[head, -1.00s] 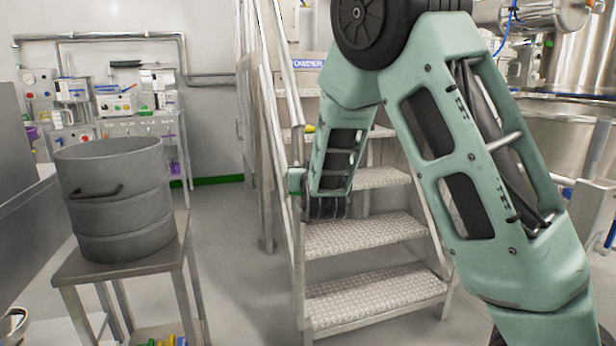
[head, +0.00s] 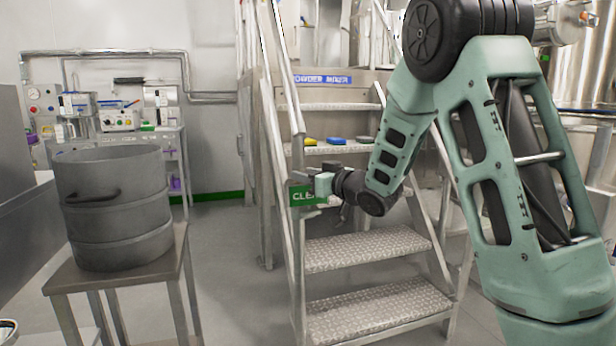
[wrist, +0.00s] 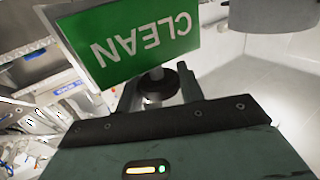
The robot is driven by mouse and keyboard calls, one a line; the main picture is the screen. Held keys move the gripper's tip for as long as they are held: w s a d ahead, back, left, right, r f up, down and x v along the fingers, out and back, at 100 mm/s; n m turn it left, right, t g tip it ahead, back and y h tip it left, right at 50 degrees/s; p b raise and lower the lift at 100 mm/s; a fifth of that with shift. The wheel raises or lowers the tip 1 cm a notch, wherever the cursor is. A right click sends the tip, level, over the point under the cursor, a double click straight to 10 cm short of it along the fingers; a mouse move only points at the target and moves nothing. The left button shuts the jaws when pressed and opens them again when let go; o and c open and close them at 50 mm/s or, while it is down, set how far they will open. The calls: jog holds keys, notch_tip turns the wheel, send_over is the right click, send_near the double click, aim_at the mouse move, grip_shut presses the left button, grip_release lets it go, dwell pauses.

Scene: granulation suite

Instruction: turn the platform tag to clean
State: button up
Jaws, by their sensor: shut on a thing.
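The platform tag (head: 301,196) is a green plate at the left handrail of the steps. White letters "CLE" show on it in the head view, with its right end hidden behind my gripper. In the wrist view the tag (wrist: 130,42) fills the upper left, and the whole word CLEAN reads upside down there. My gripper (head: 322,185) reaches in from the right at the tag. In the wrist view my gripper (wrist: 158,92) has its fingers on either side of a dark round piece at the tag's lower edge, and is shut on the tag.
The metal steps (head: 368,249) have a left handrail (head: 283,190) close by the tag. Several coloured items, including a blue one (head: 335,141), lie on an upper tread. A grey drum (head: 112,208) stands on a table (head: 60,283) at left. Floor between them is clear.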

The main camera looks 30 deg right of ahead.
dwell(0.4)
jog(key=o, duration=1)
jog(key=shift+s+d+b, duration=0.2)
jog(key=shift+s+d, duration=0.4)
jog(key=shift+s, duration=2.25)
jog(key=shift+s+d+b, duration=0.2)
jog(key=shift+s+d, duration=0.4)
jog(key=shift+s, duration=2.2)
jog(key=shift+s+d+b, duration=0.2)
jog(key=shift+s+d, duration=0.4)
jog(key=shift+s, duration=2.25)
